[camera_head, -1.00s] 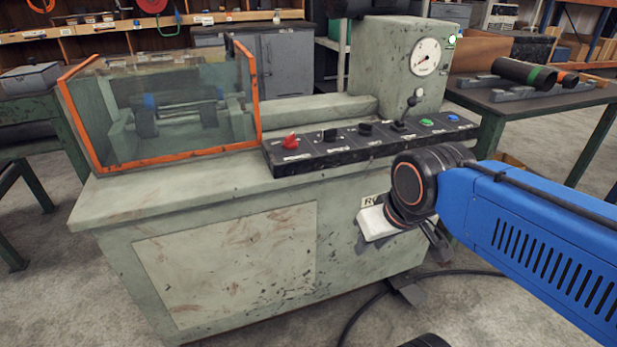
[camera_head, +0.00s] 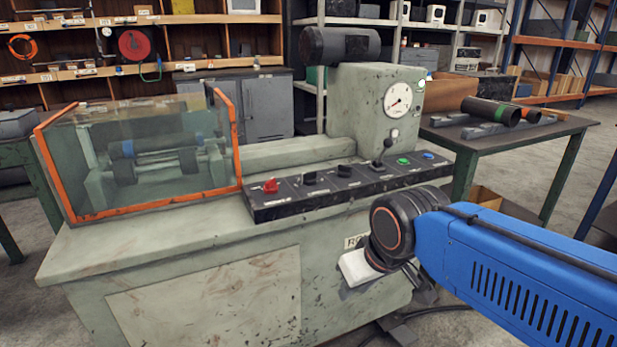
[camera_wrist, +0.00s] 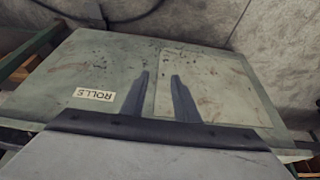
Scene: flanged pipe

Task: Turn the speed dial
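The machine's black control panel (camera_head: 350,188) carries a red knob (camera_head: 271,186), two black knobs, one at the left (camera_head: 309,178) and one at the right (camera_head: 344,170), and an upright lever (camera_head: 386,152). The labels are too small to read, so I cannot tell which knob is the speed dial. My gripper's fingers (camera_wrist: 160,76) are apart and empty in the wrist view, in front of the machine's front face. In the head view they are hidden, with my wrist in front of the machine, below the panel's right end.
A glass guard (camera_head: 150,160) with orange edges covers the rollers at the left. A gauge (camera_head: 398,100) is on the upright housing. Green (camera_head: 403,161) and blue (camera_head: 428,155) buttons sit at the panel's right end. A table (camera_head: 500,140) with pipes stands at the right.

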